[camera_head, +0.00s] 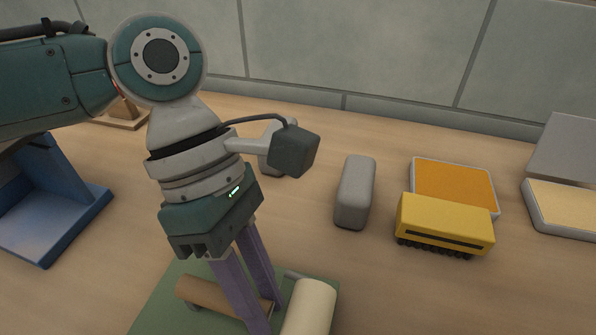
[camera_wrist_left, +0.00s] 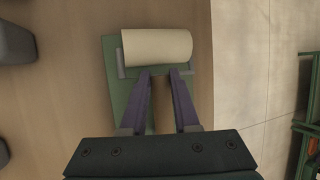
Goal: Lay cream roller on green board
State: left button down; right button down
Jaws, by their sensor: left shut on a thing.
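The cream roller (camera_head: 310,308) has a grey bracket and a brown handle (camera_head: 212,297). It is at the bottom of the head view, over the green board (camera_head: 160,310). My left gripper (camera_head: 266,316) points down and is shut on the roller by its handle. In the left wrist view the cream cylinder (camera_wrist_left: 157,47) lies crosswise just beyond my fingertips (camera_wrist_left: 161,74), over the far end of the green board (camera_wrist_left: 118,85). Whether the roller touches the board I cannot tell. My right gripper is not in view.
A grey block (camera_head: 355,190) stands right of my arm. Farther right are an orange-topped pad (camera_head: 450,180), a yellow brush-like block (camera_head: 445,223) and a cream-topped pad (camera_head: 565,208). A blue stand (camera_head: 50,220) is at the left. A wall bounds the table's back.

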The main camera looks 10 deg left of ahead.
pick_arm(q)
jog(key=c, duration=0.7)
grip_release()
jog(key=shift+o, duration=0.2)
